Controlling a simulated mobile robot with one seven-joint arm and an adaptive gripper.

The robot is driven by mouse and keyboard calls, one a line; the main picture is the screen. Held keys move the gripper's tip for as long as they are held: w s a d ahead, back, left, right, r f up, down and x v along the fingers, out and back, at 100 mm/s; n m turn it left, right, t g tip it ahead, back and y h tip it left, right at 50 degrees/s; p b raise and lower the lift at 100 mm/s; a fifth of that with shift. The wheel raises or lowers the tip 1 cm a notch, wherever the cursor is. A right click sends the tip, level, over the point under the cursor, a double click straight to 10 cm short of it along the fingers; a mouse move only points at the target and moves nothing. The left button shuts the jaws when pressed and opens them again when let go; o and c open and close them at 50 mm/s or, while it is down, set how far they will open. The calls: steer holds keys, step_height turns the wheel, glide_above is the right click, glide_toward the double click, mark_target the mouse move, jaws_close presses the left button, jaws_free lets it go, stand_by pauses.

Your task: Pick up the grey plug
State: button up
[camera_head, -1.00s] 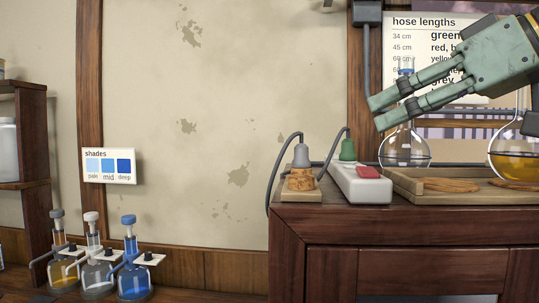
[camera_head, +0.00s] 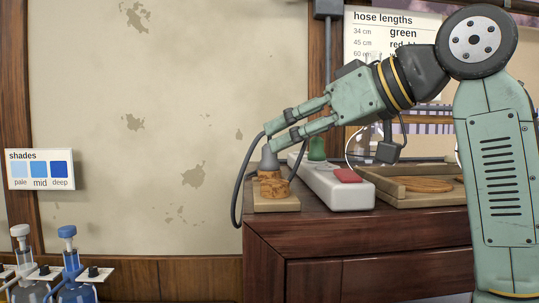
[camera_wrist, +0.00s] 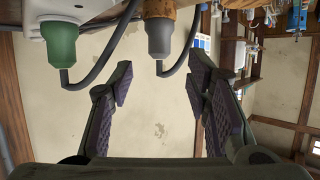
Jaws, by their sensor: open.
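The grey plug (camera_head: 269,158) sits upright on a cork piece on a small wooden board; its cable loops down to the left. In the wrist view the grey plug (camera_wrist: 160,38) hangs from the top edge, the picture being upside down. My gripper (camera_head: 269,141) is open at the plug's top in the head view, partly overlapping it. In the wrist view my gripper (camera_wrist: 160,72) has its two fingers spread, with the plug lying between their lines, just past the tips. I cannot tell whether they touch.
A green plug (camera_head: 316,149) stands close by on the white power strip (camera_head: 340,190), which has a red switch (camera_head: 347,175). A wooden tray (camera_head: 420,196) lies to the right. The cabinet top (camera_head: 330,222) carries them. Bottles (camera_head: 68,260) stand lower left.

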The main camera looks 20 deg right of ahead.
mark_target(270, 157)
steer(key=x, duration=0.3)
steer(key=shift+w+a+f+p, duration=0.1)
steer(key=shift+w+f+p, duration=0.15)
steer(key=shift+p, duration=0.1)
jaws_close()
